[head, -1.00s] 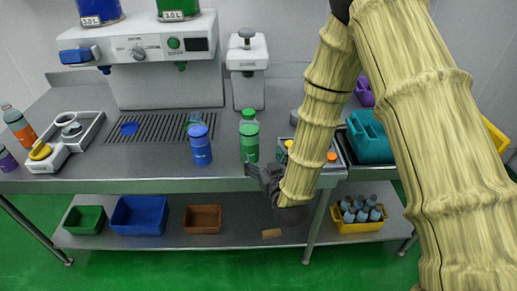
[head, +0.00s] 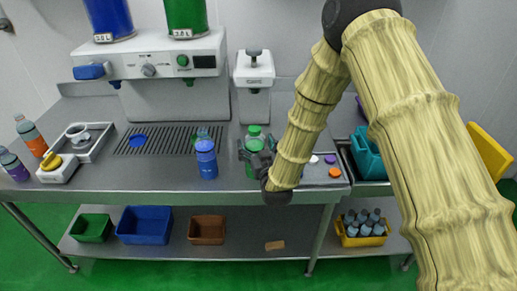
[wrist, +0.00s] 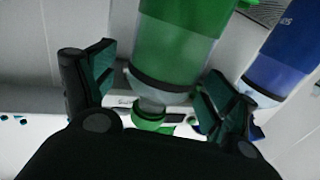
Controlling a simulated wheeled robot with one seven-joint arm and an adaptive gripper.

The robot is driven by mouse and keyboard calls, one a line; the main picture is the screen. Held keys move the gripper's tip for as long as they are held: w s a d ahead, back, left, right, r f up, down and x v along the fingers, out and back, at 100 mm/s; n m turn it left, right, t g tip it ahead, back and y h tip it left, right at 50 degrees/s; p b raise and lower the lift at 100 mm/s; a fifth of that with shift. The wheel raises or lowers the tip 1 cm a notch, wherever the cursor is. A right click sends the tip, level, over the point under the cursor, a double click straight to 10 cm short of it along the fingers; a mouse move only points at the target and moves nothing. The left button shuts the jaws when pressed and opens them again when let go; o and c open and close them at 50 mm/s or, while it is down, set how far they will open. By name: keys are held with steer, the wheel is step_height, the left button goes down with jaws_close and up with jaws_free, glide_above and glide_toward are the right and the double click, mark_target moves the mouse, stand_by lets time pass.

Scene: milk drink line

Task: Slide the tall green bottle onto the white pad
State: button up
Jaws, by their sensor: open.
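The tall green bottle (head: 254,146) stands upright on the metal counter, right of a blue bottle (head: 206,160). My gripper (head: 256,158) is at the bottle, its fingers open and partly covering it. The wrist view appears upside down; there the green bottle (wrist: 178,45) lies between the spread fingers, and I cannot tell whether they touch it. The blue bottle (wrist: 283,50) is close beside it. A small white disc (head: 314,159) shows right of my arm, near a purple and an orange one; I cannot tell whether it is the white pad.
A white dispenser (head: 150,65) with blue and green tanks stands behind a drain grate (head: 165,140). A white press machine (head: 254,80) stands behind the green bottle. My arm hides part of the counter to the right. A teal container (head: 366,155) is beyond it.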

steer(key=shift+w+a, duration=0.15)
steer(key=shift+w, duration=0.45)
steer(key=shift+c, duration=0.2)
steer(key=c, duration=1.5)
steer(key=shift+w+r+b, duration=0.1)
steer(key=shift+w+b, duration=0.85)
steer(key=shift+w, duration=2.1)
steer(key=shift+w+b, duration=1.25)
steer(key=shift+w, duration=1.75)
